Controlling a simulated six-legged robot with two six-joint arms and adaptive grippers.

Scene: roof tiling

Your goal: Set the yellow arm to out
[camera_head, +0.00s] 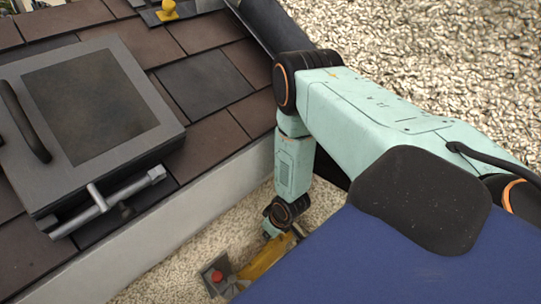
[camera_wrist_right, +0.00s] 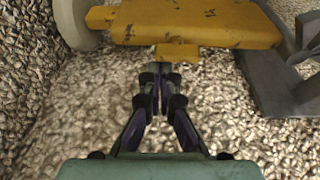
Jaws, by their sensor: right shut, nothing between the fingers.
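The yellow arm (camera_head: 263,260) shows low in the head view, beside the roof's pale edge and partly covered by my own blue body. In the right wrist view it is a worn yellow bar (camera_wrist_right: 200,22) across the top, with a short yellow tab (camera_wrist_right: 178,53) on its near side. My right gripper (camera_wrist_right: 162,78) is shut and empty, its fingertips just short of the tab in the picture; I cannot tell whether they touch it. In the head view the right gripper (camera_head: 272,230) is small, at the yellow arm's far end. My left gripper is not in view.
A grey box with a red button (camera_head: 216,277) is beside the yellow arm. Grey metal brackets (camera_wrist_right: 270,85) flank the bar at right, and a pale round part (camera_wrist_right: 80,22) at left. Gravel lies below. A framed hatch (camera_head: 90,100) sits on the brown tiled roof.

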